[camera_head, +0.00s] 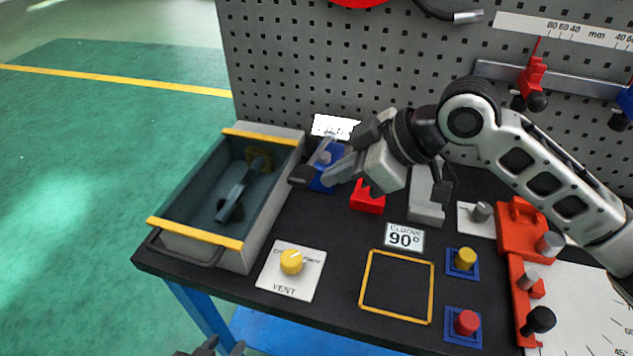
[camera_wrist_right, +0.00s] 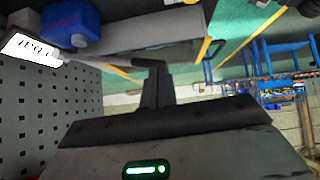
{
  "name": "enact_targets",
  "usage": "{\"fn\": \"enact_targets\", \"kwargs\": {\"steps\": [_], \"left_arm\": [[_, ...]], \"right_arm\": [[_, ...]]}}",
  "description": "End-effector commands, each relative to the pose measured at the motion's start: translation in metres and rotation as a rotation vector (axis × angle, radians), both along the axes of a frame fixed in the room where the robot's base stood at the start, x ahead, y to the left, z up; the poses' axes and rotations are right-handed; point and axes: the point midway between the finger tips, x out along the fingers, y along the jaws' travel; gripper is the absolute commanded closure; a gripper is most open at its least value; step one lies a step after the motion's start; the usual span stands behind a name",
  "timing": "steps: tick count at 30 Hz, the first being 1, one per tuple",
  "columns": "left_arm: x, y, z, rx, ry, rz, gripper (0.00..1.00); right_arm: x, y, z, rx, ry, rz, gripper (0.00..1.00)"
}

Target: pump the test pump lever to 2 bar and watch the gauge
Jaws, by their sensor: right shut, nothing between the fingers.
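The test pump appears as a blue body (camera_head: 328,178) at the back of the bench, also seen in the right wrist view (camera_wrist_right: 70,22). Its thin grey lever (camera_wrist_right: 105,57) reaches out from it. A bright white display (camera_head: 334,126), taken as the gauge, stands behind it; its reading is too blurred to read. My right gripper (camera_head: 303,176) is shut and empty, its dark fingertips at the lever's outer end; whether they touch is unclear. It hides part of the pump. My left gripper (camera_head: 224,348) is open at the bottom edge, mostly out of frame.
A grey bin (camera_head: 172,232) with yellow edges stands left of the pump and holds a dark tool. The pegboard (camera_head: 290,60) closes off the back.

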Motion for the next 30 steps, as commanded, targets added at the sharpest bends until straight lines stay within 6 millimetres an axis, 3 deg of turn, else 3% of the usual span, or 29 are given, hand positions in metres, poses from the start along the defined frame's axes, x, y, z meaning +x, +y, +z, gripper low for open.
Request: {"fn": "enact_targets", "kwargs": {"steps": [9, 30], "left_arm": [[0.0, -0.001, -0.001, -0.003, -0.002, -0.002, 0.64], [0.0, -0.002, 0.0, -0.004, -0.001, -0.003, 0.64]], "right_arm": [[-0.011, -0.024, 0.027, 0.001, -0.003, 0.0, 1.0], [-0.012, -0.024, 0.029, 0.003, -0.004, 0.002, 1.0]]}}
